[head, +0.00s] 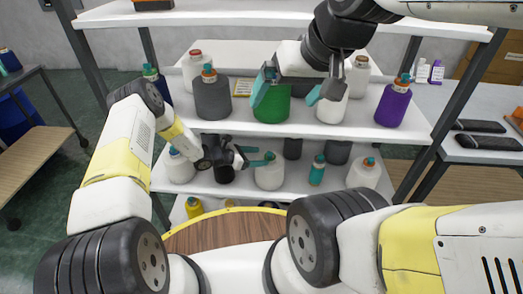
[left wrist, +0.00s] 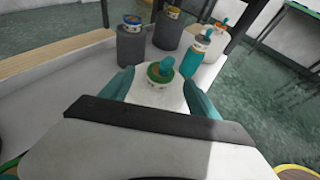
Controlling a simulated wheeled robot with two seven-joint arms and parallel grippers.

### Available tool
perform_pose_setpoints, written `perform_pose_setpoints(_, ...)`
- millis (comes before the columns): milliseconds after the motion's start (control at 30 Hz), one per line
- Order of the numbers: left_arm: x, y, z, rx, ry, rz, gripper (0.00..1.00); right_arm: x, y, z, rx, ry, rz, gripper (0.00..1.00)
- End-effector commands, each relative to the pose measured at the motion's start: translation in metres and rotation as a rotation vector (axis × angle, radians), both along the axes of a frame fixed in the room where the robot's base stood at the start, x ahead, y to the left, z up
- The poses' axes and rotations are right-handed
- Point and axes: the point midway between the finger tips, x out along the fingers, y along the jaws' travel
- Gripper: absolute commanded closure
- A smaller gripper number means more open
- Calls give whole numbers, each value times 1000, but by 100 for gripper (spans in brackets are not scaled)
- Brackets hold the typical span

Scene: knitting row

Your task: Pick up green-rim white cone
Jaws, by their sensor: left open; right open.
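The green-rim white cone (left wrist: 156,96) is in the left wrist view, upright on the shelf, with a teal nozzle on its green and yellow top. In the head view it is the white cone (head: 269,177) on the middle shelf. My left gripper (head: 252,158) is open, its teal fingers at the cone's upper part. In the left wrist view the fingers of my left gripper (left wrist: 160,88) lie on either side of the cone; contact cannot be told. The cone's lower part is hidden by the gripper. My right gripper (head: 292,91) is open, in front of the upper shelf's bottles.
A teal bottle (head: 317,172) and a white one (head: 364,174) stand right of the cone, grey ones (head: 338,153) behind. A white bottle (head: 180,168) stands left. The upper shelf holds a green bottle (head: 271,106) and a purple one (head: 392,106). A round wooden top (head: 225,231) is below.

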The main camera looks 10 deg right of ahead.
Motion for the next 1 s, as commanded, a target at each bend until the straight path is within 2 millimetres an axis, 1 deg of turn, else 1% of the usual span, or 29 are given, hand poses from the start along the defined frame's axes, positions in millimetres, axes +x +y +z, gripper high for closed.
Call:
perform_pose_setpoints(400, 11, -49, -24, 1, -1, -2, 30, 0, 0, 0, 0, 0, 0, 0)
perform_pose_setpoints(500, 13, -55, -26, 1, -2, -1, 30, 0, 0, 0, 0, 0, 0, 0)
perform_pose_setpoints(700, 14, -55, -26, 0, -1, 0, 30, 0, 0, 0, 0, 0, 0, 0)
perform_pose_setpoints(733, 14, -55, -26, 0, -1, 0, 32, 0, 0, 0, 0, 0, 0, 0)
perform_pose_setpoints(767, 14, -55, -26, 0, -1, 0, 38, 0, 0, 0, 0, 0, 0, 0)
perform_pose_setpoints(800, 14, -55, -26, 0, -1, 0, 46, 0, 0, 0, 0, 0, 0, 0)
perform_pose_setpoints(867, 14, -55, -26, 0, -1, 0, 57, 0, 0, 0, 0, 0, 0, 0)
perform_pose_setpoints(1000, 14, -55, -26, 0, -1, 0, 85, 0, 0, 0, 0, 0, 0, 0)
